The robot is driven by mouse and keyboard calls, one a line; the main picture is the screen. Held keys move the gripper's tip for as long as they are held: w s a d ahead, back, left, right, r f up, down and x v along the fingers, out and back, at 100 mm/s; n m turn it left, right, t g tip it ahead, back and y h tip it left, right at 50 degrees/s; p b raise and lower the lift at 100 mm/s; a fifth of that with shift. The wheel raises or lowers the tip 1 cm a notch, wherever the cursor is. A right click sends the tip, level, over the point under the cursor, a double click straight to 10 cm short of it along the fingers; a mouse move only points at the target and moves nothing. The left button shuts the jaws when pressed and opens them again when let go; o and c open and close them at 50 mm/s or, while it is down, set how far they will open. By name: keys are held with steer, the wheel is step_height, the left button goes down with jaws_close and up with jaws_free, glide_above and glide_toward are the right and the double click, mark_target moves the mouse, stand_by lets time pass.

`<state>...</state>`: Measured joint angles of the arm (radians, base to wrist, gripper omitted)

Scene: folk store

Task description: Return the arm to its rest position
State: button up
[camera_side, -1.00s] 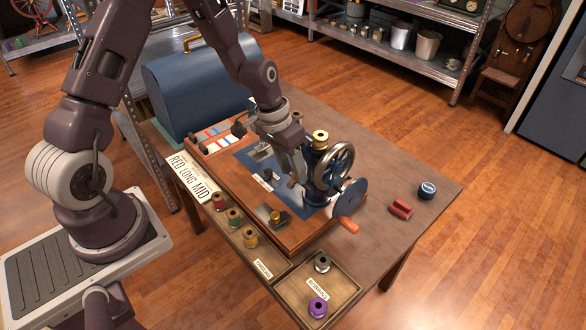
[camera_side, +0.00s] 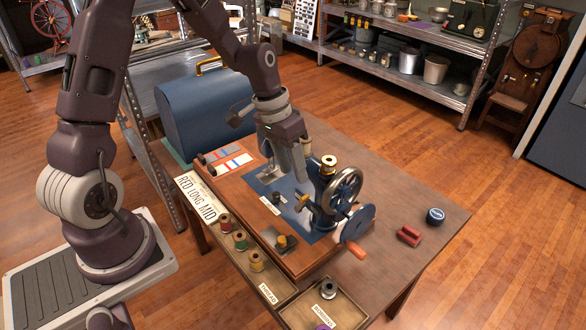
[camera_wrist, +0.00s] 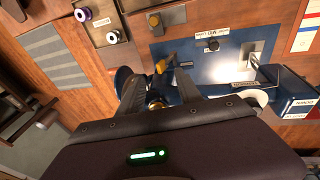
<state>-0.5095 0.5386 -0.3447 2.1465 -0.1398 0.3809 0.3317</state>
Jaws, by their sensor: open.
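My gripper (camera_side: 297,172) hangs over the wooden base of a small blue hand-crank sewing machine (camera_side: 322,187), just left of its column in the side view. Its fingers point down and it appears empty. In the wrist view the fingers of my gripper (camera_wrist: 158,88) stand apart with part of the sewing machine (camera_wrist: 155,98) between and beyond them. Whether a finger touches the machine, I cannot tell.
A blue rounded case (camera_side: 205,112) stands behind the base. A thread tray (camera_side: 278,285) with several spools and a bobbin tray (camera_side: 335,308) lie along the front. Shelving (camera_side: 395,72) stands behind.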

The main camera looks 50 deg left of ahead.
stand_by(0.3)
steer(key=s+d+r+t+y, duration=0.25)
steer(key=s+r, duration=0.55)
steer(key=r, duration=0.4)
steer(key=s+r, duration=0.3)
steer(key=s, duration=0.4)
steer(key=s+d+r+t, duration=0.1)
steer(key=s+r, duration=0.2)
steer(key=s, duration=0.4)
steer(key=shift+d, duration=0.15)
